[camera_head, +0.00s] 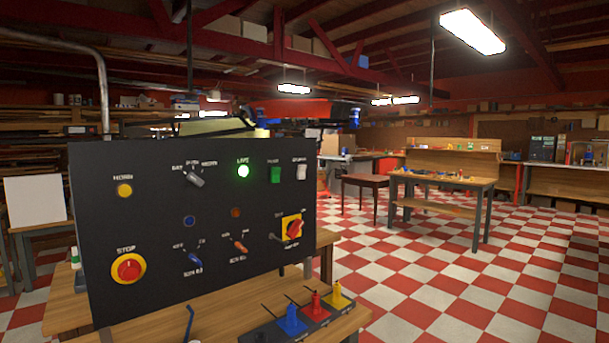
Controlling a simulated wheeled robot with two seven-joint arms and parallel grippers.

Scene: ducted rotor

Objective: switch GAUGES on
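A black control panel (140,215) stands upright on a wooden bench in the left half of the head view. Near its top right is a white rocker switch (301,172); the small label above it may read GAUGES, but it is blurred. I cannot tell from this view whether the white rocker is pressed on or off. Neither of my grippers shows in the view.
The panel also bears a lit green lamp (243,171), a grey selector (194,178), a yellow button (124,190), a red stop button (128,268) and a red rotary switch (293,229). A black box with coloured levers (291,320) sits in front. Checkered floor lies open at right.

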